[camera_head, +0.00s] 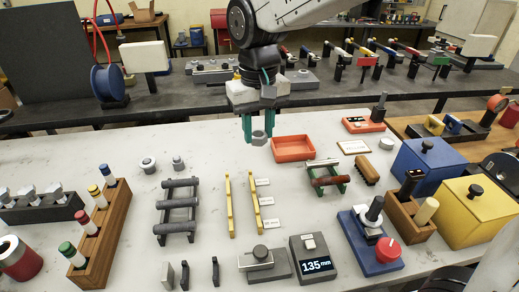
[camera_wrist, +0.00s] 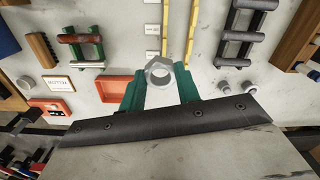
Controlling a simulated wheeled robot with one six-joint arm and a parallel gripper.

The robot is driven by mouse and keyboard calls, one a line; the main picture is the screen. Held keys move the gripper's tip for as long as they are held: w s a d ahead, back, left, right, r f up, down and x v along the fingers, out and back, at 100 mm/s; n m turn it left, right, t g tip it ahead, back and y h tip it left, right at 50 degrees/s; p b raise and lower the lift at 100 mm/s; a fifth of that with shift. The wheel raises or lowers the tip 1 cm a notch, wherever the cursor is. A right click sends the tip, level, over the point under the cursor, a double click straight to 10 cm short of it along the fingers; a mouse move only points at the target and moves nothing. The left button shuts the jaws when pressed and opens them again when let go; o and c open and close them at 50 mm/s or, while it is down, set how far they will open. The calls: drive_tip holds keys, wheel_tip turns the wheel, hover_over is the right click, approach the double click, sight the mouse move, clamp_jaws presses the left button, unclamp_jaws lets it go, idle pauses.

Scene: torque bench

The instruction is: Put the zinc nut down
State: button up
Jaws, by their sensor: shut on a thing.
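The zinc nut (camera_wrist: 158,72) is a grey hexagonal ring. In the wrist view it sits between the tips of the two green fingers of my gripper (camera_wrist: 160,88). In the head view my gripper (camera_head: 256,126) points down over the pale bench, shut on the zinc nut (camera_head: 258,138). The nut appears held above the bench top, though its exact height is hard to tell. An orange-red tray (camera_head: 293,157) lies just right of the nut in the head view, and it looks empty. The same tray (camera_wrist: 121,86) shows left of the fingers in the wrist view.
Yellow slotted rails (camera_head: 254,203) with small labels (camera_head: 264,182) lie in front of the gripper. A dark roller rack (camera_head: 178,211) stands left of them, and a green rack (camera_head: 326,177) stands right. Two small metal parts (camera_head: 148,165) stand at left.

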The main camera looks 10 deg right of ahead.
drive_tip(key=w+f+m, duration=0.1)
drive_tip(key=w+m, duration=0.2)
drive_tip(key=m, duration=1.8)
hover_over(303, 150)
wheel_tip(303, 150, down, 13)
drive_tip(key=shift+f, duration=2.25)
drive_tip(key=shift+f, duration=0.2)
drive_tip(key=o, duration=1.1)
drive_tip(key=shift+c, duration=0.2)
